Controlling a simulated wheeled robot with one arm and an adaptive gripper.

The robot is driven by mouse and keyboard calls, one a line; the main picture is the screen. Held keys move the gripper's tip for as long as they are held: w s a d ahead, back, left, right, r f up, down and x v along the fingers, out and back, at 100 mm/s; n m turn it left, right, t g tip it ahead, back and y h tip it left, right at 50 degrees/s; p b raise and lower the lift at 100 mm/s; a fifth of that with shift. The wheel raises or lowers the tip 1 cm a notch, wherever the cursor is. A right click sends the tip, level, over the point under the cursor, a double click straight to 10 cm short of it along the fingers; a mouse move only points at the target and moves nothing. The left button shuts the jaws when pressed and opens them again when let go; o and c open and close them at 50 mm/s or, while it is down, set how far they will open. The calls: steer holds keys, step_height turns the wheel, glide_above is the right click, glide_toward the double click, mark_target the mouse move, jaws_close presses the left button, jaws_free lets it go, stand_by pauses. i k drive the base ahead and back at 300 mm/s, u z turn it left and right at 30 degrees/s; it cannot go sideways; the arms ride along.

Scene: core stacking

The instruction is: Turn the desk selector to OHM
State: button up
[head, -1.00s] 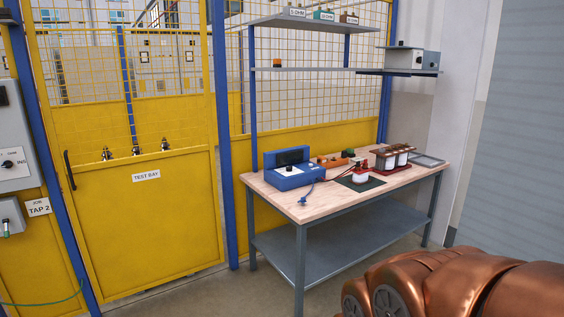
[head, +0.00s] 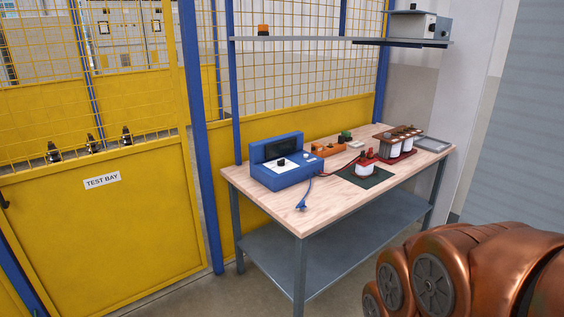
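The blue desk instrument (head: 286,170) sits at the left end of the wooden workbench (head: 325,203). It has a dark display at its back and a white panel in front with a small black knob (head: 281,161), which looks like the selector. The panel's lettering is too small to read, so I cannot tell where the knob points. A dark red lead runs from the instrument to a red and white part (head: 365,162) on a dark green mat (head: 376,178). A blue plug (head: 301,205) lies near the bench's front edge. My gripper is not in view.
A shelf (head: 310,38) hangs above. The yellow TEST BAY gate (head: 110,215) is at left. Bare floor shows before the bench.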

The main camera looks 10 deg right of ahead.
mark_target(281, 162)
steer(key=u, duration=0.45)
steer(key=i, duration=2.35)
steer(key=z, duration=0.1)
